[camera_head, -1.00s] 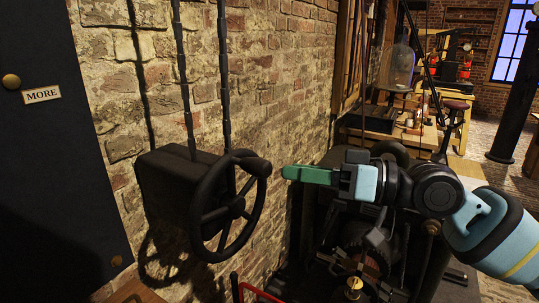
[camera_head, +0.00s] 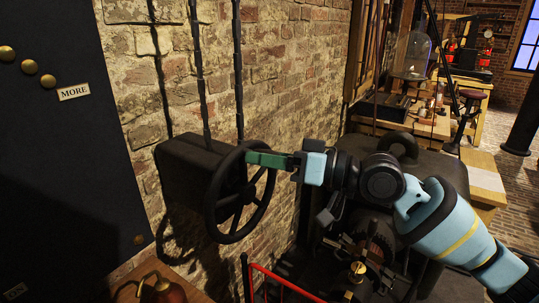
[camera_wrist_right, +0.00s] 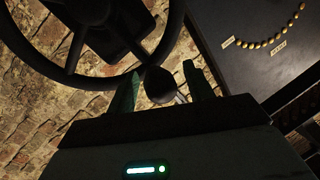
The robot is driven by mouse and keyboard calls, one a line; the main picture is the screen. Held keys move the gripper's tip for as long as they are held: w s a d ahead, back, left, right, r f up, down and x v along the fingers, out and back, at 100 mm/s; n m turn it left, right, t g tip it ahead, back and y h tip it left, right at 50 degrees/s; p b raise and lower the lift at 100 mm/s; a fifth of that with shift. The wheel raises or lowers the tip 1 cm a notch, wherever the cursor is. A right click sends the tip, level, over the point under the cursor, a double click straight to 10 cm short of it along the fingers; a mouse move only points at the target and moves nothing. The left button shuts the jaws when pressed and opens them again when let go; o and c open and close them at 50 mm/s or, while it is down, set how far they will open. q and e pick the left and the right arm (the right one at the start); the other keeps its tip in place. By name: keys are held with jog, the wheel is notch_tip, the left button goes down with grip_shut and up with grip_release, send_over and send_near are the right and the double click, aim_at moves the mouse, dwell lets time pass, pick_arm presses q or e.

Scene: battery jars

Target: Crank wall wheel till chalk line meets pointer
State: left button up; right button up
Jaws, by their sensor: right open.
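The black spoked wall wheel (camera_head: 212,195) stands out from a dark box (camera_head: 183,165) on the brick wall in the head view. It also shows in the wrist view (camera_wrist_right: 72,50), with a dark rounded knob (camera_wrist_right: 159,86) at its rim. My right gripper (camera_head: 256,159) is at the top of the wheel rim. In the wrist view its green fingers (camera_wrist_right: 161,76) are apart, with the knob between them; I cannot tell whether they touch it. I cannot make out a chalk line or a pointer. My left gripper is not in view.
A dark panel (camera_head: 60,150) with brass studs and a "MORE" label (camera_head: 74,92) stands at the left. A red rail (camera_head: 285,284) and dark machinery (camera_head: 375,245) lie below my right arm. A brass-topped object (camera_head: 160,287) sits at the lower left.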

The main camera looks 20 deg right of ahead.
aim_at(259, 145)
grip_shut()
dwell(0.3)
jog(key=shift+w, duration=0.1)
jog(key=shift+w+d+f+m, duration=0.1)
jog(key=shift+w+d+m, duration=0.4)
jog(key=shift+m, duration=0.4)
jog(key=w+d+m, duration=0.1)
jog(key=m, duration=0.1)
jog(key=d+f+m+t+b, duration=0.1)
jog(key=shift+w+d+m+y, duration=0.4)
jog(key=shift+w+d+m, duration=0.15)
jog(key=shift+d+m, duration=0.05)
jog(key=shift+m, duration=0.1)
